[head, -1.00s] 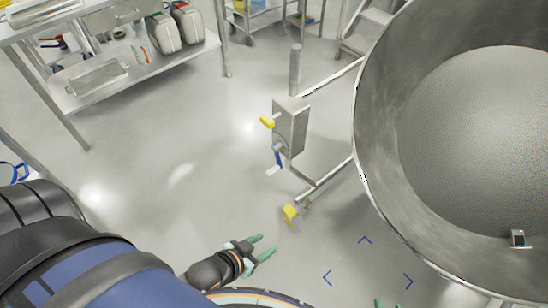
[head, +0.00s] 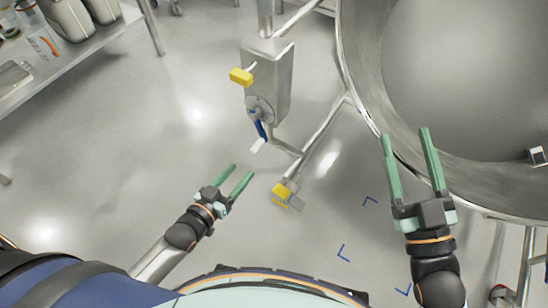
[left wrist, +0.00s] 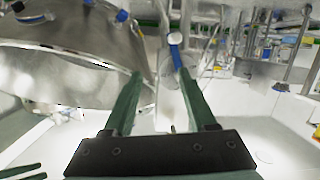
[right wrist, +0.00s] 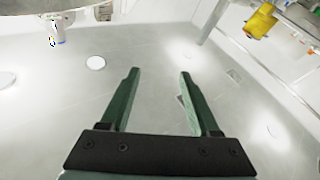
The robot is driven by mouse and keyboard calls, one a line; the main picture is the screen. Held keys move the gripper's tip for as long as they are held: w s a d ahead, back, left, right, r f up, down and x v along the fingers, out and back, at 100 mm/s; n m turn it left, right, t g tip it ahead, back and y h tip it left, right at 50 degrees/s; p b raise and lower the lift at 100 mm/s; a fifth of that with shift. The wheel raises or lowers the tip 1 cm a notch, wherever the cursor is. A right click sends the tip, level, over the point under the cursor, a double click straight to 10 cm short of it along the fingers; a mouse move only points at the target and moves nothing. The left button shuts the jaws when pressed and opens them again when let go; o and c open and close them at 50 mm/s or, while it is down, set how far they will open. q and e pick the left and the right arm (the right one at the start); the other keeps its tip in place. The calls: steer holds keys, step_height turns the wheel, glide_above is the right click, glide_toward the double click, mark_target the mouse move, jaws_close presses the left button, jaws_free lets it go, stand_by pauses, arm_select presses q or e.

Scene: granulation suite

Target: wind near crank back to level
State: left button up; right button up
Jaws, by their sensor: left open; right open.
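The crank (head: 259,128) is on the side of a grey steel box on a post. Its blue arm hangs down, slightly slanted, and ends in a white grip (head: 257,146). My left gripper (head: 243,170) is open and empty, below and a little left of the grip, apart from it. In the left wrist view, a blue and white part (left wrist: 175,38), apparently the crank, shows beyond the open fingers. My right gripper (head: 406,135) is open and empty at the right, in front of the large steel bowl (head: 350,60); its fingers overlap the rim in the picture.
A bench with canisters (head: 70,20) stands at the upper left. The floor left of the box is clear.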

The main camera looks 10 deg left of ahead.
mark_target(263, 139)
arm_select(q)
steer(key=w+a+f+t+h+b, duration=0.2)
steer(key=w+f+b, duration=0.2)
steer(key=f+b, duration=0.25)
arm_select(e)
steer(key=s+a+r+n+t+y, duration=0.2)
steer(key=s+r+n+y, duration=0.3)
steer(key=y, duration=0.3)
arm_select(q)
steer(key=b+x, duration=0.1)
steer(key=x, duration=0.3)
steer(key=b+x, duration=0.2)
steer(key=x, duration=0.2)
steer(key=b+x, duration=0.2)
steer(key=x, duration=0.2)
steer(key=shift+w+r, duration=0.3)
steer(key=shift+r, duration=0.1)
arm_select(e)
step_height(263, 139, down, 6)
steer(key=shift+s+a+g+h, duration=0.3)
steer(key=shift+s+g, duration=0.1)
arm_select(q)
steer(key=shift+c, duration=0.4)
steer(key=shift+a, duration=0.1)
jaws_close()
